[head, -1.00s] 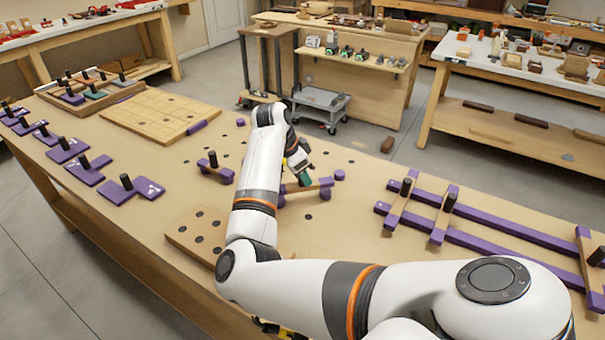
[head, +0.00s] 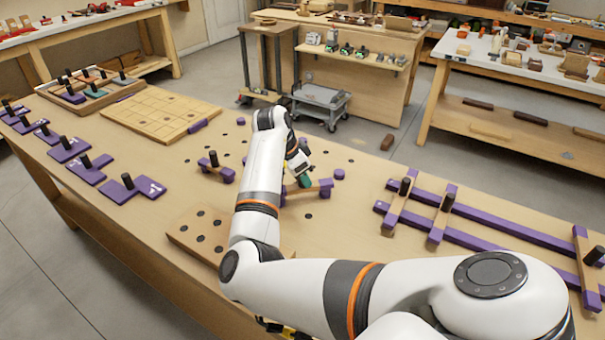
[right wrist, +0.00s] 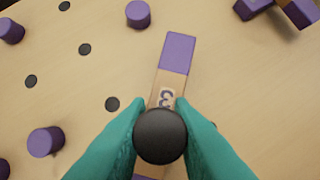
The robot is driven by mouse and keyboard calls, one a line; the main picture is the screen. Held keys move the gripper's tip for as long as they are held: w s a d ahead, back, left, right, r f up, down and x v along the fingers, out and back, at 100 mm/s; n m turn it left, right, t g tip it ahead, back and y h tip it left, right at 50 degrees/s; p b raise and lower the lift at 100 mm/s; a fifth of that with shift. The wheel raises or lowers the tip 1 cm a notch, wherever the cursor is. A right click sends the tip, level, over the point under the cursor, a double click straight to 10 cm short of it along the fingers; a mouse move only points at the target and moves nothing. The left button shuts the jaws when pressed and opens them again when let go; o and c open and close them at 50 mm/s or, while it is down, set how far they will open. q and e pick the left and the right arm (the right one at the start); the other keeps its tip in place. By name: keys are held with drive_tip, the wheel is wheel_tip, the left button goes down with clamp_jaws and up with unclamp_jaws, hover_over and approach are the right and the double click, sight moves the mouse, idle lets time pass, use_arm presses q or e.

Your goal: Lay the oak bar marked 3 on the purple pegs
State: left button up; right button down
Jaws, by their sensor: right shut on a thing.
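The oak bar marked 3 (right wrist: 165,90) has purple ends and a black knob (right wrist: 160,136). My right gripper (right wrist: 160,140) is shut on this knob with teal fingers on both sides. In the head view the bar (head: 321,189) is at mid-bench under my right gripper (head: 304,181). Its near end is mostly hidden in the wrist view. Purple pegs (right wrist: 138,14) and (right wrist: 45,141) stand beside the bar, apart from it. One purple peg (head: 339,174) shows just beyond the bar's right end. I cannot tell how high the bar is. My left gripper's fingers are not visible.
Another knobbed bar (head: 213,166) sits left of my gripper. A holed wooden board (head: 190,234) lies in front. Long purple rails (head: 480,213) with knobbed crosspieces lie to the right. Purple plates (head: 87,172) line the left edge. Bare bench shows around the pegs.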

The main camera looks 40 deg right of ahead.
drive_tip(key=shift+f, duration=0.7)
idle(1.1)
drive_tip(key=shift+p, duration=0.55)
idle(1.1)
drive_tip(key=c, duration=0.8)
unclamp_jaws()
wheel_tip(320, 180, up, 8)
drive_tip(key=p, duration=0.8)
drive_tip(key=shift+f, duration=0.1)
idle(0.4)
